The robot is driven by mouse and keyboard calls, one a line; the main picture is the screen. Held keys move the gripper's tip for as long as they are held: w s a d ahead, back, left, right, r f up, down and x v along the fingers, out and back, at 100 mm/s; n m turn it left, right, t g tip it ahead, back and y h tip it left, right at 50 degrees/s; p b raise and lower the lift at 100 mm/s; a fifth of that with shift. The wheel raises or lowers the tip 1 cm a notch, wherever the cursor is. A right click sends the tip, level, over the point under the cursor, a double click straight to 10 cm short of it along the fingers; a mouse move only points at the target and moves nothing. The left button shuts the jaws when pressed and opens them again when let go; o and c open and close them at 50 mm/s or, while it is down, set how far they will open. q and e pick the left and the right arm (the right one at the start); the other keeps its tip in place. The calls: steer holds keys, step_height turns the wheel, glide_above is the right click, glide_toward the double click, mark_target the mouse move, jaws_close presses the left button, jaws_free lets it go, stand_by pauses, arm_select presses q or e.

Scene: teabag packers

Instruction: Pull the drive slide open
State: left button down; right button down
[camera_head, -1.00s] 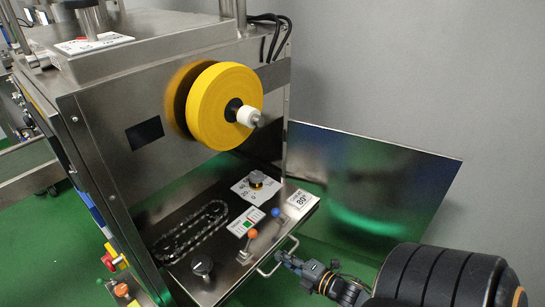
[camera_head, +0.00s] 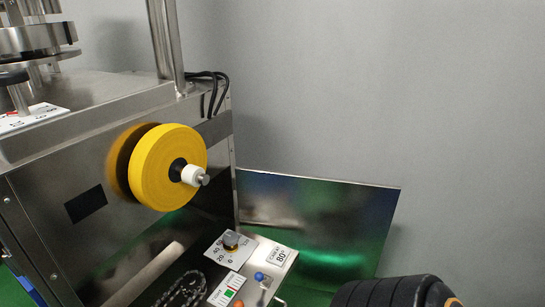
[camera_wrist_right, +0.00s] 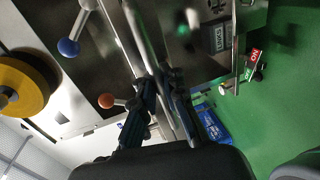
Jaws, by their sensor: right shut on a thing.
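The drive slide (camera_head: 256,263) is a metal plate at the bottom of the head view, jutting from the machine's front. It carries a dial (camera_head: 231,240), white labels, a chain (camera_head: 182,291) and levers with a blue ball (camera_head: 259,277) and an orange one; its lower part is cut off. In the right wrist view, the slide's bar handle (camera_wrist_right: 142,42) runs down between the dark fingers of my right gripper (camera_wrist_right: 164,98). That gripper is shut on the handle. The blue ball (camera_wrist_right: 68,47) and orange ball (camera_wrist_right: 106,101) show to its left. My left gripper is out of view.
The metal machine (camera_head: 60,170) carries a yellow reel (camera_head: 170,168) above the slide. A shiny panel (camera_head: 320,225) stands behind and to the right, before a grey wall (camera_head: 400,90). The right wrist view shows open green floor (camera_wrist_right: 290,100) and a red ON tag (camera_wrist_right: 254,55).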

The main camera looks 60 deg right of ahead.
steer(key=c, duration=1.4)
jaws_free()
steer(key=shift+w+r, duration=0.1)
steer(key=shift+w, duration=0.05)
steer(key=shift+c, duration=0.2)
steer(key=a+v, duration=0.1)
steer(key=v, duration=1.1)
steer(key=shift+d, duration=0.5)
